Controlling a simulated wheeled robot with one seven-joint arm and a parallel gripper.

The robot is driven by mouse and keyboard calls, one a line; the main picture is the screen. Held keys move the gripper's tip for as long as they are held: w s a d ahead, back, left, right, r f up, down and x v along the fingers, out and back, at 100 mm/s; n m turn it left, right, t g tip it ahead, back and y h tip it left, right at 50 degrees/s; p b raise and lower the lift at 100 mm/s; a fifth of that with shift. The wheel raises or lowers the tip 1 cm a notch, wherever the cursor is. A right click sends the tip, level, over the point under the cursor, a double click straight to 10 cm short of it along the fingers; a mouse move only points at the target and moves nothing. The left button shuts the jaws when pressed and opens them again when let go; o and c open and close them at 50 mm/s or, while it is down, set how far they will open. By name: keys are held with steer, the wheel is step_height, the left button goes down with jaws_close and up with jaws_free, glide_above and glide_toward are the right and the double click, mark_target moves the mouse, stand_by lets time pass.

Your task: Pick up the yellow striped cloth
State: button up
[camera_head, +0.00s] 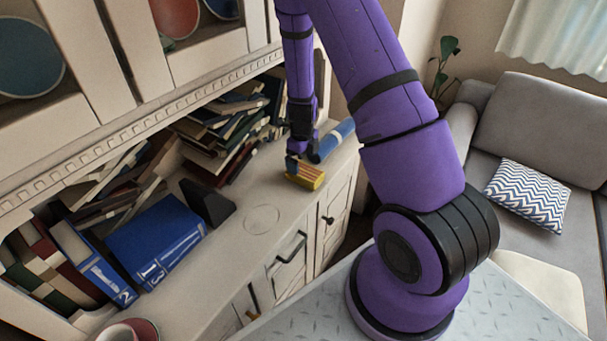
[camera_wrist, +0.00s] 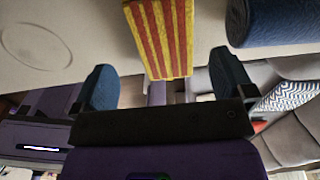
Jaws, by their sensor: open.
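The yellow striped cloth (camera_head: 309,177) is a small block-like bundle with red stripes, lying on the cabinet top near its front edge. In the wrist view the cloth (camera_wrist: 160,36) reaches down from the top edge, between my two fingers, with a gap on each side. My gripper (camera_head: 302,161) is open and points down at the cloth from just above and behind it. In the wrist view my gripper (camera_wrist: 162,64) has its blue fingertips spread wider than the cloth, and nothing is held.
A blue cylinder (camera_head: 335,138) lies right beside my gripper; it also shows in the wrist view (camera_wrist: 275,18). Leaning books (camera_head: 220,135) stand behind. Blue binders (camera_head: 155,240) and a reddish cup (camera_head: 128,331) are to the left. The cabinet top around the faint circle is clear.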

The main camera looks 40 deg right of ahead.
mark_target(304, 170)
steer(key=shift+d+f, duration=0.2)
steer(key=shift+f, duration=1.25)
steer(key=shift+d+f, duration=0.15)
steer(key=shift+f, duration=1.3)
steer(key=c, duration=1)
steer(key=shift+c, duration=0.2)
steer(key=shift+r, duration=0.1)
